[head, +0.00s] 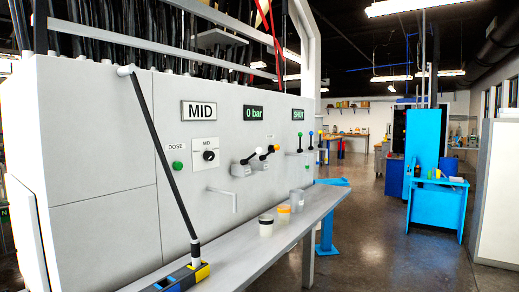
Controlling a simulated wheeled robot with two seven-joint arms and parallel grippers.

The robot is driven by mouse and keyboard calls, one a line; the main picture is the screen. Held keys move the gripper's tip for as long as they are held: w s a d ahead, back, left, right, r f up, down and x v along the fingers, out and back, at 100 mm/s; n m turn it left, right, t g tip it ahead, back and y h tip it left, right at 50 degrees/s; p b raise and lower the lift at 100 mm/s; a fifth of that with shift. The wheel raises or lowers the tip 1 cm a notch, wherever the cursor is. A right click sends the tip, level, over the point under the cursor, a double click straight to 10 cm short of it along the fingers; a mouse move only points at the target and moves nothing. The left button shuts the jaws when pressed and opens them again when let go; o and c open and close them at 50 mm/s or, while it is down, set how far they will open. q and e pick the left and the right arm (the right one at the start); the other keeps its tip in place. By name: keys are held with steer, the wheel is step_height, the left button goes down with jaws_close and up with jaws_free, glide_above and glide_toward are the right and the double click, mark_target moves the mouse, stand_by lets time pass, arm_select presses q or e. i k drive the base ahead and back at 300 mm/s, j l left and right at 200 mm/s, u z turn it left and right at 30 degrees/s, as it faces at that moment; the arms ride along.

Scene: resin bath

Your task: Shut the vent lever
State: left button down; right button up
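A grey-white panel (105,165) fills the left half of the head view and carries several levers. Farther right, levers with a green knob (299,138), a blue knob (311,134) and a yellow knob (320,134) stand about upright, near a green sign reading "SHUT" (298,115). I cannot read which one is the vent lever. Neither gripper is in view.
A black rod (160,150) slants down to a blue, black and yellow block (183,279). A green button (177,166) and black dial (208,156) sit left.

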mark_target(277, 147)
steer(key=i+l, duration=0.35)
steer(key=i, duration=0.2)
steer(key=i+l+u, duration=0.1)
steer(key=i+l, duration=0.25)
steer(key=i, duration=0.2)
steer(key=i+l, duration=0.35)
steer(key=i, duration=0.15)
steer(key=i+u, duration=0.05)
